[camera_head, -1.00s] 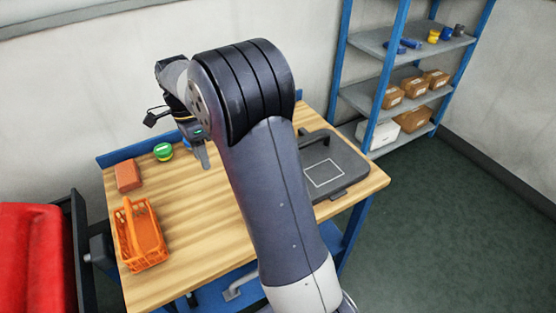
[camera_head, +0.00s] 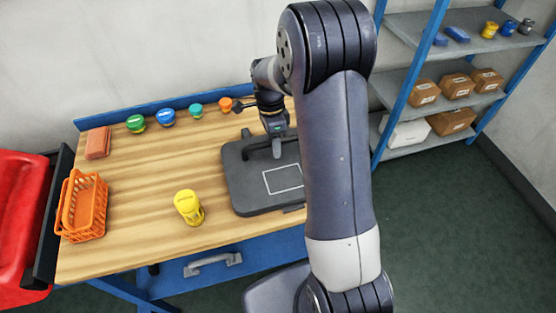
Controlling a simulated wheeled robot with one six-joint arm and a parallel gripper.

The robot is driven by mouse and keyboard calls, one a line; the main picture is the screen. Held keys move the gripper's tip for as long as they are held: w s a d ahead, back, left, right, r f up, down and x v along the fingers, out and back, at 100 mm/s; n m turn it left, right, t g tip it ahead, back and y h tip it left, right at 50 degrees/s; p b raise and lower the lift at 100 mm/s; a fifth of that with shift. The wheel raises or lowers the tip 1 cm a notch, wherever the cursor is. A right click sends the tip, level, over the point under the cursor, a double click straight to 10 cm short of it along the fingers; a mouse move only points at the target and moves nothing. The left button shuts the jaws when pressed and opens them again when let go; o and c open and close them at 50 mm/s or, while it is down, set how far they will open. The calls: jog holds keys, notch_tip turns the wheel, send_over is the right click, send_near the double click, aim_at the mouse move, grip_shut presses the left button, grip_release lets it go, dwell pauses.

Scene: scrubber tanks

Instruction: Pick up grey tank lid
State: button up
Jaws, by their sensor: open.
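The grey tank lid (camera_head: 243,196) lies flat on the right part of the wooden table. It is dark grey, with a raised handle (camera_head: 258,148) along its far side and a light rectangle outlined on top. My arm hides its right part. My gripper (camera_head: 277,150) points down over the far side of the lid, close to the handle. It is open and small in this view. I cannot tell whether the fingers touch the handle.
On the table (camera_head: 140,200) are an orange basket (camera_head: 84,212), a brick-red block (camera_head: 98,143), a yellow container (camera_head: 188,207) and several coloured jars along the back edge. A blue shelf (camera_head: 420,90) with boxes stands right. A red tank (camera_head: 20,215) is at left.

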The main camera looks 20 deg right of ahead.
jog(key=shift+f, duration=0.25)
dwell(0.4)
grip_shut()
dwell(0.4)
